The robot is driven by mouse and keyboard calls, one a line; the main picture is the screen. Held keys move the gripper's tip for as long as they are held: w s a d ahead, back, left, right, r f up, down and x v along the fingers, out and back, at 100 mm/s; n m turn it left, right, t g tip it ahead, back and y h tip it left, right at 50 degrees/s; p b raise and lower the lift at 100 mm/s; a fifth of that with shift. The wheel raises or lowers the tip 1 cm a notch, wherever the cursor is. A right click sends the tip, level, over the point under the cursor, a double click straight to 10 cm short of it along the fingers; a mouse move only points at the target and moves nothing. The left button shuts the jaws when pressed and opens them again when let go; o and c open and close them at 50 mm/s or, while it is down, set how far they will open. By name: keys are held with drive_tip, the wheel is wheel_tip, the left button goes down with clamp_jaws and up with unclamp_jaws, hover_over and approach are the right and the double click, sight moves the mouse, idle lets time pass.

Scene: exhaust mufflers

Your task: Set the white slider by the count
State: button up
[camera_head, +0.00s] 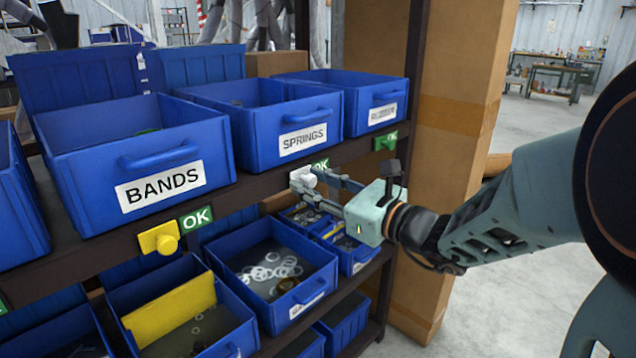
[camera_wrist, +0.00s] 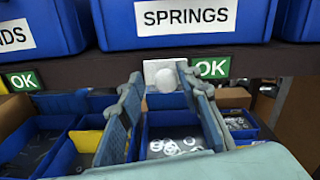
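The white slider (camera_head: 302,179) sits on the dark shelf edge below the SPRINGS bin (camera_head: 262,112), left of a green OK label (camera_head: 320,165). In the wrist view the white slider (camera_wrist: 164,76) shows a square plate with a round knob. My gripper (camera_head: 322,181) is at the slider, its fingers pointing at the shelf edge. In the wrist view my gripper (camera_wrist: 160,86) is open, one finger on each side of the knob. The right finger is close to the knob; I cannot tell whether it touches.
A yellow slider (camera_head: 160,238) with an OK label is below the BANDS bin (camera_head: 135,153). A green slider (camera_head: 385,141) is below the right bin (camera_head: 372,100). Lower blue bins hold rings (camera_head: 270,270) and a yellow plate (camera_head: 170,311). A cardboard box (camera_head: 455,110) stands right of the shelf.

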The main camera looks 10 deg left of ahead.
drive_tip(key=shift+s+d, duration=0.2)
drive_tip(key=shift+d, duration=0.3)
drive_tip(key=v, duration=1.1)
drive_tip(key=shift+s, duration=0.1)
